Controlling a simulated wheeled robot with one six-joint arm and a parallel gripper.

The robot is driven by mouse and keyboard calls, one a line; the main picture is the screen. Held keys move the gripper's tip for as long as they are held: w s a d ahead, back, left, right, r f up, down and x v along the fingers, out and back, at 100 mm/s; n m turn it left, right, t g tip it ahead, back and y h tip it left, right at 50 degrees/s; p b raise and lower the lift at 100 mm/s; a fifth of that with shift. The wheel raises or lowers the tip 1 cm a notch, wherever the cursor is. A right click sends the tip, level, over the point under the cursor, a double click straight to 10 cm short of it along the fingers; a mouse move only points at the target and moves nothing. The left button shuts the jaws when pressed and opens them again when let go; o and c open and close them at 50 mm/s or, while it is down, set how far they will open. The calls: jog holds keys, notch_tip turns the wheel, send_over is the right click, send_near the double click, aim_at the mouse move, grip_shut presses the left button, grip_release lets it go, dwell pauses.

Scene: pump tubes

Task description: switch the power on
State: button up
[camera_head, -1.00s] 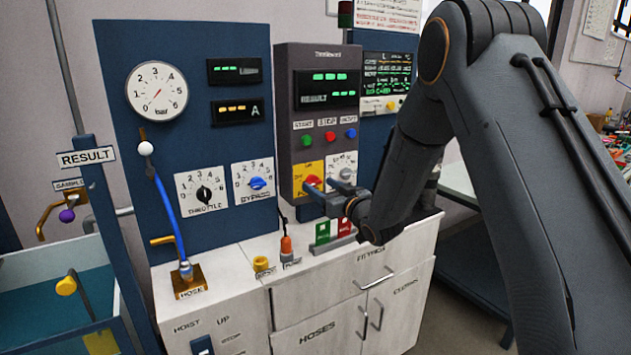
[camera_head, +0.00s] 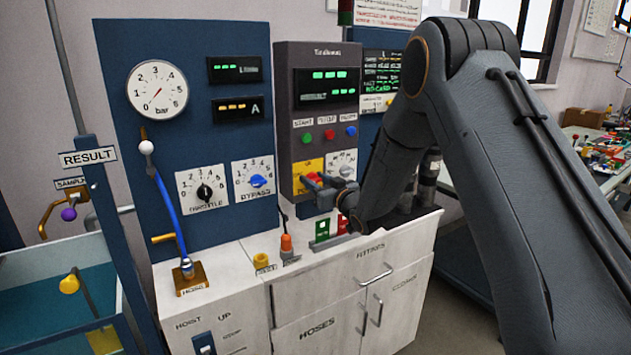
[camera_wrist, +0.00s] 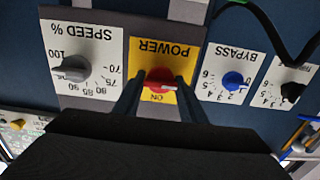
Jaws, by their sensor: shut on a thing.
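The red power knob (camera_wrist: 158,80) sits on a yellow plate (camera_wrist: 181,58) marked POWER and ON, upside down in the wrist view. In the head view the yellow plate (camera_head: 301,170) is at the lower left of the grey control box, and the red knob (camera_head: 314,177) is partly hidden by my fingers. My gripper (camera_wrist: 157,86) is shut on the red knob, one finger on each side of it. The knob's pointer position is hard to read. The box's display (camera_head: 328,85) shows green digits.
The grey speed knob (camera_wrist: 72,69) and blue bypass knob (camera_wrist: 233,79) flank the power plate. Green, red and blue buttons (camera_head: 329,134) sit above it. Orange and yellow fittings (camera_head: 286,243) stand on the white cabinet top (camera_head: 233,262) below.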

jog(key=shift+m, duration=0.4)
jog(key=m+b, duration=0.1)
jog(key=m, duration=0.2)
jog(key=shift+w+d+m, duration=0.1)
jog(key=shift+m, duration=0.2)
jog(key=m, duration=0.4)
jog(key=shift+m+b, duration=0.3)
jog(key=shift+b, duration=0.05)
jog(key=m, duration=0.4)
jog(key=shift+d+m, duration=0.1)
jog(key=shift+m, duration=0.2)
jog(key=shift+f+m, duration=0.15)
jog(key=shift+m, duration=2.05)
jog(key=o, duration=1.1)
jog(key=shift+d, duration=0.1)
jog(key=shift+c, duration=0.2)
